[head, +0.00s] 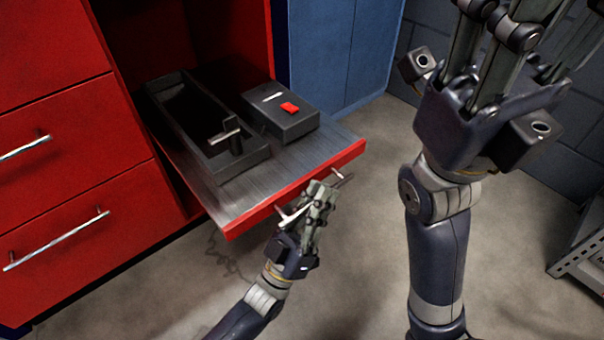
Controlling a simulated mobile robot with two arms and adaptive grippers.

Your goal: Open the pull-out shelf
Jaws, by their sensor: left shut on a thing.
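The pull-out shelf (222,197) has a grey top and a red front edge, and it sticks out of the red cabinet. Its thin metal handle (287,213) runs along the front edge. My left gripper (319,191) is shut on the handle, with part of the bar showing on both sides of the fingers. My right gripper (520,40) is raised close to the camera at the upper right, clear of the shelf. Its fingertips are cut off by the top of the picture.
On the shelf are a black open tray (165,85) and a black box (278,124) with a red button. Red drawers (75,207) with bar handles stand left. A blue cabinet (335,50) is behind. A grey metal rack (580,262) stands right. The floor before the shelf looks clear.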

